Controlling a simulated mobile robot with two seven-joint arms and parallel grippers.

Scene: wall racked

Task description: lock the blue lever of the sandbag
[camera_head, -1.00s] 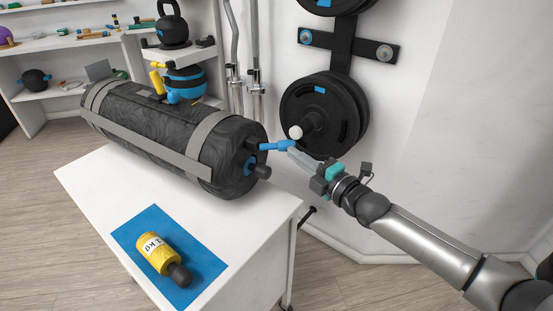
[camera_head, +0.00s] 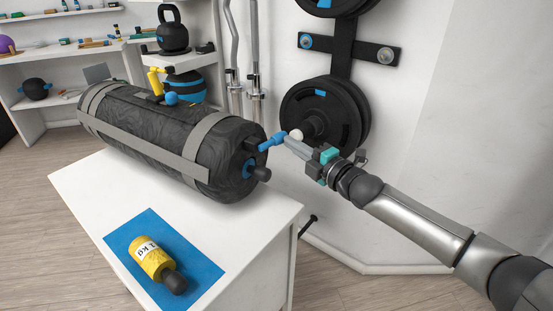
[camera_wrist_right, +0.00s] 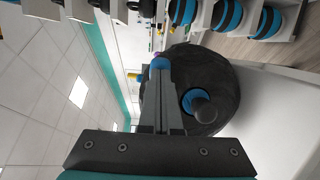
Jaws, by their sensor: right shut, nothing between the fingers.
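The black sandbag (camera_head: 165,135) with grey straps lies on its side on the white table. Its blue lever (camera_head: 271,142) sticks out of the right end, tilted up toward the right. In the right wrist view the lever's rounded blue tip (camera_wrist_right: 160,64) shows at the fingertips, and the round black end of the sandbag (camera_wrist_right: 222,85) is beyond. My right gripper (camera_head: 289,143) is shut and empty, its fingertips at the lever's outer end. I cannot tell whether they touch it. My left gripper is not in view.
A yellow weight (camera_head: 152,258) lies on a blue mat (camera_head: 203,277) on the white table (camera_head: 245,238). Black plates (camera_head: 322,110) hang on the wall rack close behind my right gripper. A kettlebell (camera_head: 172,30) stands on a shelf behind the sandbag.

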